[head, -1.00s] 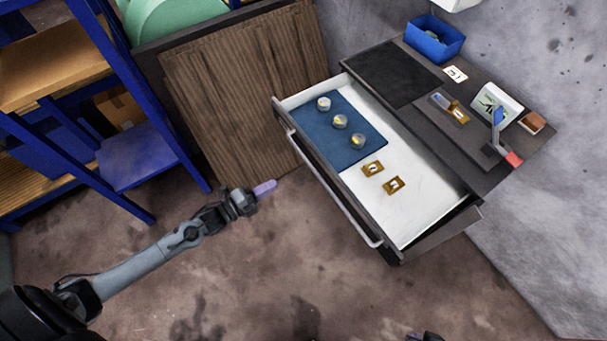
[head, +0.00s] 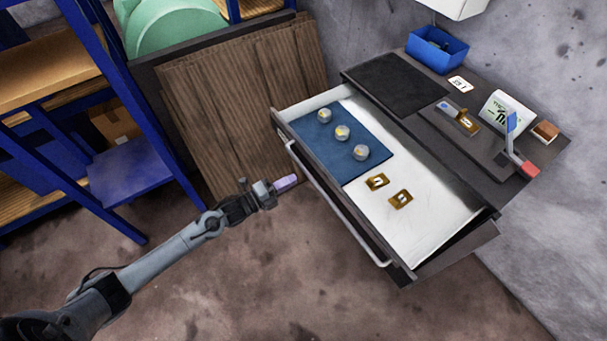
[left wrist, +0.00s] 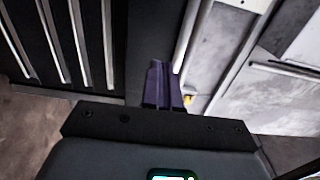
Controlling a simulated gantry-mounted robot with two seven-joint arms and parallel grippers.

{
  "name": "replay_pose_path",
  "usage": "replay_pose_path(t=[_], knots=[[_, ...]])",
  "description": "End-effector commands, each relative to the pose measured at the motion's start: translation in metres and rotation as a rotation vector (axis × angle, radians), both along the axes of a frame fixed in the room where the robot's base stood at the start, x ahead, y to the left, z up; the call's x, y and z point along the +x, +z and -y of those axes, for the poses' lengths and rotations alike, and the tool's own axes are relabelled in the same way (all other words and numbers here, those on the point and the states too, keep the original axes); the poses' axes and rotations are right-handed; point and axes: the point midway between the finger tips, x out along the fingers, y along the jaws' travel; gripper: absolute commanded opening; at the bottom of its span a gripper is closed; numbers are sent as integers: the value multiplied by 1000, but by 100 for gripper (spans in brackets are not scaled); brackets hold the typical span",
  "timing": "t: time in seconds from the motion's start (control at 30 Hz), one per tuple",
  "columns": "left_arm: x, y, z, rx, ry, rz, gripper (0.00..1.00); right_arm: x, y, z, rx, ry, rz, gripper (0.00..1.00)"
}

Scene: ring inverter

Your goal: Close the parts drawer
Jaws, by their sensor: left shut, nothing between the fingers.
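The parts drawer (head: 425,231) is pulled well out of the dark cabinet (head: 440,118) in the head view. A long silver bar handle (head: 335,203) runs along its front. Inside are a blue mat (head: 340,165) with three small round clear-and-yellow parts and two brass-coloured pieces (head: 401,198) on the white floor. My left gripper (head: 287,183) is shut and empty, just left of the drawer front, with a gap showing in the head view. Its purple fingers (left wrist: 163,85) are together in the left wrist view, beside a pale bar. My right gripper is not in view.
The cabinet top holds a black mat (head: 395,84), a blue bin (head: 434,50), a small sign (head: 508,108) and a red-tipped lever (head: 529,168). Wooden boards (head: 235,105) lean behind my left gripper. A blue shelf rack (head: 122,172) stands at left. The floor before the drawer is clear.

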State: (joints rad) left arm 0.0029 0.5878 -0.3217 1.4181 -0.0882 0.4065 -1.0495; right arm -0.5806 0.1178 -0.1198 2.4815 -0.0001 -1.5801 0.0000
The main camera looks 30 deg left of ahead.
Motion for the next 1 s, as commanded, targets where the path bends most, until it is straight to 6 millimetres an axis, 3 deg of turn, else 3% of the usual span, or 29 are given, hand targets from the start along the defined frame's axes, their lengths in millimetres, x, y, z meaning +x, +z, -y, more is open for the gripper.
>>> replay_pose_path(t=[0.2, 0.4, 1.0], knots=[[31, 0, 16, -2, 0, 1, 0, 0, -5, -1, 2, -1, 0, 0], [46, 0, 24, -1, 0, 0, 0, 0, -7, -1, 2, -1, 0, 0], [52, -1, 25, -1, 3, 0, 0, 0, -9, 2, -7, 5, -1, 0]])
